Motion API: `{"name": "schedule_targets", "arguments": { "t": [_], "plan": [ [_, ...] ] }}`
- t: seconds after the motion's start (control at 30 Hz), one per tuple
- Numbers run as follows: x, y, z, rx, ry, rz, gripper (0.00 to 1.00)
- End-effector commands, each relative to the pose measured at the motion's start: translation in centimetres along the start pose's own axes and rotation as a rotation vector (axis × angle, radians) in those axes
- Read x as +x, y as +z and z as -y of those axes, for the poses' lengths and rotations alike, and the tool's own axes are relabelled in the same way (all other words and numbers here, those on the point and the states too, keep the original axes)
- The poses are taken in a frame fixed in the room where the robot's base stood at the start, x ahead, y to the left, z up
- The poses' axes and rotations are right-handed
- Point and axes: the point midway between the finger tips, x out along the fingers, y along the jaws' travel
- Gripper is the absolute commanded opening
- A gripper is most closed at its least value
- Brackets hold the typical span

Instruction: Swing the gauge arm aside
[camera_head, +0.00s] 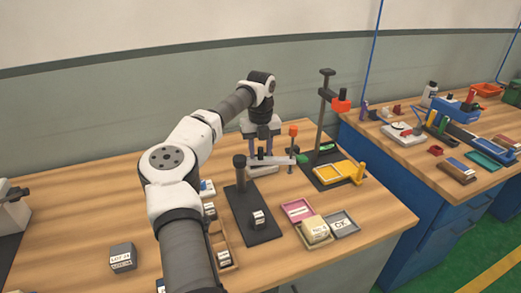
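The gauge looks to be a short dark post (240,166) on a dark flat base (236,200). A grey horizontal arm (280,160), which seems to be the gauge arm, reaches right from near the post top and ends in a green tip (301,159). A small dark labelled block (258,219) sits on the base. My gripper (263,153) points down over the grey arm, right of the post. Its fingers are at or very near the arm; contact and finger opening are too small to make out.
An orange-topped pin (293,131) stands just right of my gripper. Behind it is a tall stand (326,92) with a red-orange head. A yellow tray (335,172), a pink tray (296,210) and a grey tray (342,225) lie right. A labelled block (123,257) sits front left.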

Motion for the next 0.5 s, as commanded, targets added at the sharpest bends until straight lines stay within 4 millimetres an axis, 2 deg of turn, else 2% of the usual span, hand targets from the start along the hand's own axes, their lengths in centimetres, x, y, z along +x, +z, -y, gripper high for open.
{"name": "schedule_targets", "arguments": {
  "t": [0.33, 0.5],
  "plan": [
    [-0.1, -0.1, 0.0, 0.001, 0.001, -0.002, 0.4],
    [-2.2, 0.0, 0.1, 0.001, 0.001, 0.002, 0.4]
  ]
}}
